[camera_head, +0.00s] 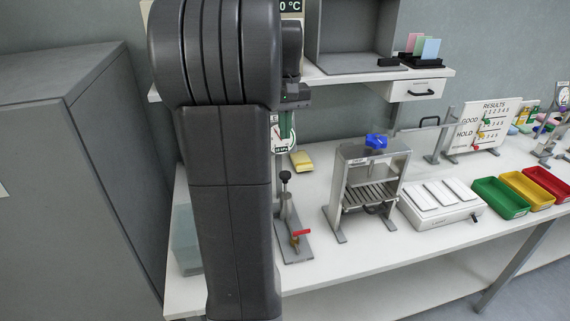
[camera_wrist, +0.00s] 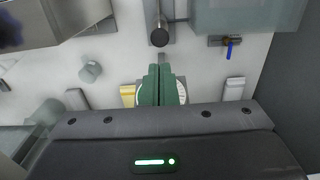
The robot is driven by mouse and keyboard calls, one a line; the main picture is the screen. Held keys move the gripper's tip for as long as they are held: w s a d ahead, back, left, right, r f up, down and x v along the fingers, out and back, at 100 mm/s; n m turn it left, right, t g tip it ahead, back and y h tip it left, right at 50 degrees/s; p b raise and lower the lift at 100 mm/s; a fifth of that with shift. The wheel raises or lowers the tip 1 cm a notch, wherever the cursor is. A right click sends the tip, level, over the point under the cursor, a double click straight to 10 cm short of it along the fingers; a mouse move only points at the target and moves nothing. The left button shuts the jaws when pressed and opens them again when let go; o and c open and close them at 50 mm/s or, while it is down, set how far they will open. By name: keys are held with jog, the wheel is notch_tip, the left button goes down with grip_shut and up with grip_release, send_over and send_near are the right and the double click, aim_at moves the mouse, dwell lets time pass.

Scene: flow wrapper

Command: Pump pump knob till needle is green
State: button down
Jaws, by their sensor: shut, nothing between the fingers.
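The pump (camera_head: 293,240) stands on the left part of the white bench, with a black pump knob (camera_head: 286,175) on an upright rod and a red-handled lever (camera_head: 301,232) near its front. In the wrist view the dark round knob (camera_wrist: 159,37) lies just beyond my fingertips, apart from them. My gripper (camera_wrist: 160,67) has green fingers, closed together and empty. In the head view my gripper (camera_head: 288,140) is above and behind the knob, in front of the dial gauge (camera_head: 277,139). The gauge is partly hidden by my fingers in both views; its needle cannot be read.
A yellow block (camera_head: 302,161) lies behind the pump. A metal frame with a blue knob (camera_head: 376,141) stands to the right, then a white tray unit (camera_head: 440,210) and coloured bins (camera_head: 500,198). A grey cabinet (camera_head: 70,190) is at left. My arm hides part of the bench.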

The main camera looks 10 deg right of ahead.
aim_at(285, 173)
notch_tip(285, 173, down, 11)
jog(key=shift+r, duration=0.1)
dwell(0.4)
notch_tip(285, 173, down, 5)
jog(key=shift+r+b, duration=0.15)
jog(key=shift+b, duration=0.8)
jog(key=shift+s+f, duration=0.1)
jog(key=shift+f, duration=0.15)
jog(key=shift+r+p, duration=0.45)
jog(key=shift+p, duration=0.05)
notch_tip(285, 173, up, 14)
jog(key=p, duration=0.2)
jog(key=shift+f, duration=0.2)
